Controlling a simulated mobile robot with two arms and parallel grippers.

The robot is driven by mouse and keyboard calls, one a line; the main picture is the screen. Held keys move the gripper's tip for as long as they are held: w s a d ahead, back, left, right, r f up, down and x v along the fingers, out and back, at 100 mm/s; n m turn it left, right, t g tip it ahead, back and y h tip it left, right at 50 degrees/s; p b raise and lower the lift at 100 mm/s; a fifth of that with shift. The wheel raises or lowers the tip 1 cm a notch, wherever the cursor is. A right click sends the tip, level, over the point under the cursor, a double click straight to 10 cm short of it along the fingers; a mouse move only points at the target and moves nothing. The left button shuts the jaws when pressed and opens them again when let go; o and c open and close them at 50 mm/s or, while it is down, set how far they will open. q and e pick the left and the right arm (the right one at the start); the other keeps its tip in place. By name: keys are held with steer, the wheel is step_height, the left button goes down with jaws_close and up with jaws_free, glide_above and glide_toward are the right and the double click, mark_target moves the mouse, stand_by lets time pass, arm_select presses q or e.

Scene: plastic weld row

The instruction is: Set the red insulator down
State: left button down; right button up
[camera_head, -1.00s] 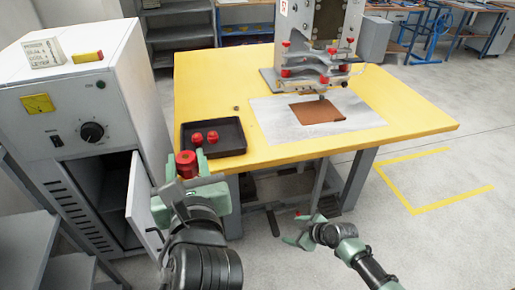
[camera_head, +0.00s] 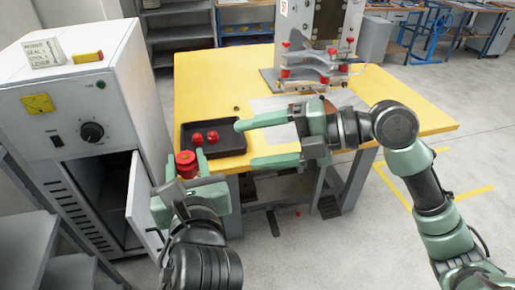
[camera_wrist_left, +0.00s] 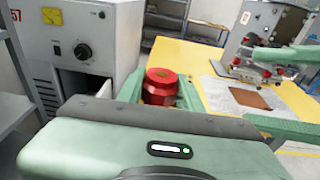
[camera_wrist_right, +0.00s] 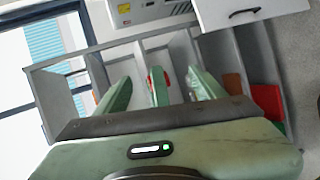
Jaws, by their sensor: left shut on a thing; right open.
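My left gripper (camera_head: 188,172) is shut on the red insulator (camera_head: 185,160), a ribbed upright piece held near the table's front left corner. The insulator also shows between the fingers in the left wrist view (camera_wrist_left: 160,88). My right gripper (camera_head: 245,144) is open and empty over the table's front edge, its fingers pointing left towards the insulator with a gap between. In the right wrist view, a green finger and a bit of red show between its open fingers (camera_wrist_right: 160,90).
A black tray (camera_head: 228,151) with two small red pieces (camera_head: 204,138) lies on the yellow table (camera_head: 210,80). A welding press (camera_head: 318,45) stands at the back. A grey cabinet (camera_head: 90,130) with an open door (camera_head: 143,205) stands at left.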

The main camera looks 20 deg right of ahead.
mark_target(198, 173)
steer(key=a+n, duration=0.1)
steer(key=a, duration=0.3)
steer(key=a+f, duration=0.1)
steer(key=a, duration=0.3)
steer(key=a+f+n+g, duration=0.1)
steer(key=a, duration=0.2)
steer(key=shift+w+a+f+n, duration=0.15)
steer(key=shift+w+a+n, duration=0.15)
steer(key=shift+a, duration=0.1)
steer(key=c, duration=1.3)
steer(key=o, duration=1.3)
steer(key=shift+s+d, duration=0.1)
